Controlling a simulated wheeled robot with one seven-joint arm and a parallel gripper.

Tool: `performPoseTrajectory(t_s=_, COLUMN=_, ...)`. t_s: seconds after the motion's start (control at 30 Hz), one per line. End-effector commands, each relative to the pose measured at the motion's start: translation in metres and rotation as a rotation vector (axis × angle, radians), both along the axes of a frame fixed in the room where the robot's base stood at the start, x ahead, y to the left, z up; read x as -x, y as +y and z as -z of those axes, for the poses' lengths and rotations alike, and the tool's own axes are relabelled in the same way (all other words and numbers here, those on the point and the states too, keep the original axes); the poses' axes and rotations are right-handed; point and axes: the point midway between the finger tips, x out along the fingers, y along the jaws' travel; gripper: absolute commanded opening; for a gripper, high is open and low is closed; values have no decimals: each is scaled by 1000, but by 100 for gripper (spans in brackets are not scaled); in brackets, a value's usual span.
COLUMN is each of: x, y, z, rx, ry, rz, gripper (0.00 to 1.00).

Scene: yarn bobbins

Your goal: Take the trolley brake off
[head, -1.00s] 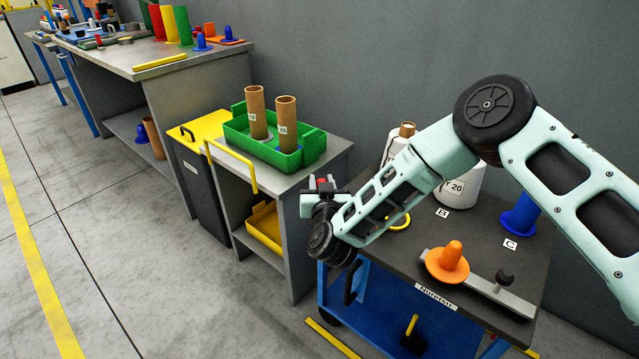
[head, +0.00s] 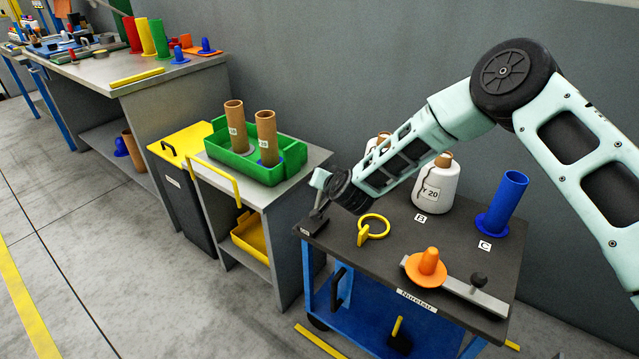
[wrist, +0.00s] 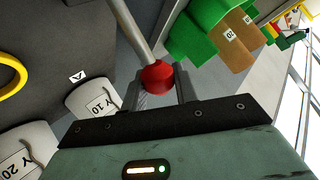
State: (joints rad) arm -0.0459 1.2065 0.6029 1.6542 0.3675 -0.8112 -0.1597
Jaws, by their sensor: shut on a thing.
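The trolley (head: 455,258) has a dark top and a blue frame. A lever with a grey rod (wrist: 130,28) and a red ball knob (wrist: 158,75) shows in the wrist view. In the head view, its black base (head: 312,223) sits at the trolley's left corner. My gripper (wrist: 160,88) is shut on the red knob, one finger on each side. In the head view, my gripper (head: 319,181) is over that corner, and the knob is hidden.
On the trolley are a yellow ring (head: 374,226), white yarn bobbins (head: 437,187), a blue tube (head: 503,200) and an orange spool (head: 427,267). A cabinet with a green tray (head: 243,162) stands close to the left. Floor at the lower left is clear.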

Motion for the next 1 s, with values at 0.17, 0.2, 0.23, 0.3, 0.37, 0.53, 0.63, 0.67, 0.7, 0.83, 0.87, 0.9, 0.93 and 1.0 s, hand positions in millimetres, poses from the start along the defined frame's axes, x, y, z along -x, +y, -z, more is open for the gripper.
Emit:
performPoseTrajectory(t_s=0.17, x=-6, y=-5, z=3, rx=4, ry=-6, rz=3, gripper=0)
performPoseTrajectory(t_s=0.2, x=-7, y=-6, z=3, rx=4, ry=-6, rz=3, gripper=0)
performPoseTrajectory(t_s=0.23, x=-7, y=-6, z=3, rx=4, ry=-6, rz=3, gripper=0)
performPoseTrajectory(t_s=0.3, x=-7, y=-7, z=4, rx=5, ry=-7, rz=4, gripper=0)
performPoseTrajectory(t_s=0.37, x=-8, y=-7, z=4, rx=5, ry=-7, rz=4, gripper=0)
performPoseTrajectory(t_s=0.53, x=-8, y=-8, z=4, rx=7, ry=-6, rz=5, gripper=0)
performPoseTrajectory(t_s=0.63, x=-8, y=-8, z=5, rx=7, ry=-7, rz=6, gripper=0)
performPoseTrajectory(t_s=0.67, x=-8, y=-8, z=5, rx=8, ry=-7, rz=6, gripper=0)
performPoseTrajectory(t_s=0.7, x=-8, y=-8, z=5, rx=8, ry=-7, rz=6, gripper=38)
performPoseTrajectory(t_s=0.83, x=-7, y=-7, z=5, rx=6, ry=-5, rz=4, gripper=50)
performPoseTrajectory(t_s=0.87, x=-7, y=-7, z=4, rx=6, ry=-5, rz=4, gripper=50)
performPoseTrajectory(t_s=0.9, x=-7, y=-7, z=4, rx=6, ry=-5, rz=4, gripper=50)
performPoseTrajectory(t_s=0.93, x=-7, y=-7, z=4, rx=5, ry=-5, rz=3, gripper=50)
performPoseTrajectory(t_s=1.0, x=-7, y=-6, z=4, rx=5, ry=-4, rz=3, gripper=50)
